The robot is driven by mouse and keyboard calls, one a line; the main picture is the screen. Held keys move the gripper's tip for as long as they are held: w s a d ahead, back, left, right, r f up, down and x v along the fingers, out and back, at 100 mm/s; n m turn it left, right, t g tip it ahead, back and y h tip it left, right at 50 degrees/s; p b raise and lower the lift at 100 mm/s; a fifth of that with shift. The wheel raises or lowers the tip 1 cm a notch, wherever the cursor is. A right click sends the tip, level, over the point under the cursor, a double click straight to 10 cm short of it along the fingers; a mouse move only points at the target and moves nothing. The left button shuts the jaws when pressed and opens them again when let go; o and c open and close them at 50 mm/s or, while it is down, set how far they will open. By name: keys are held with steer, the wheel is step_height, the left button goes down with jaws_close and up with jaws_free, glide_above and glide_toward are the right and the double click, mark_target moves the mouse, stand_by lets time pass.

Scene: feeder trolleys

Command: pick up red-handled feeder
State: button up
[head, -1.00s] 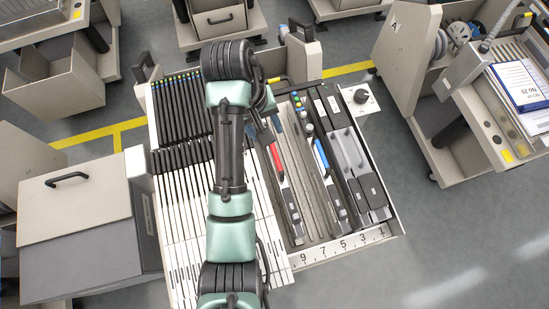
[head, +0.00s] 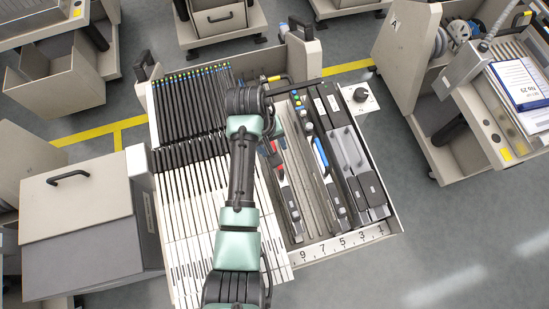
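The red-handled feeder (head: 274,147) stands in a slot of the middle trolley, left of the blue-handled feeder (head: 320,155). Only parts of its red handle show; my arm and gripper cover the rest. My gripper (head: 271,138) is at the end of my arm, pointing down over the red handle. Its fingers are dark, small and mostly hidden by the wrist. I cannot tell whether they are open, shut or touching the handle.
Several white feeders with black ends (head: 180,190) fill the trolley's left side. Grey and black feeders (head: 346,150) stand at the right. The front rail (head: 340,246) carries slot numbers. A trolley marked A (head: 408,60) stands at the right, a lidded grey bin (head: 75,215) at the left.

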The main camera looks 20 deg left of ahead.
jaws_close()
stand_by(1.2)
steer(key=shift+w+r, duration=0.15)
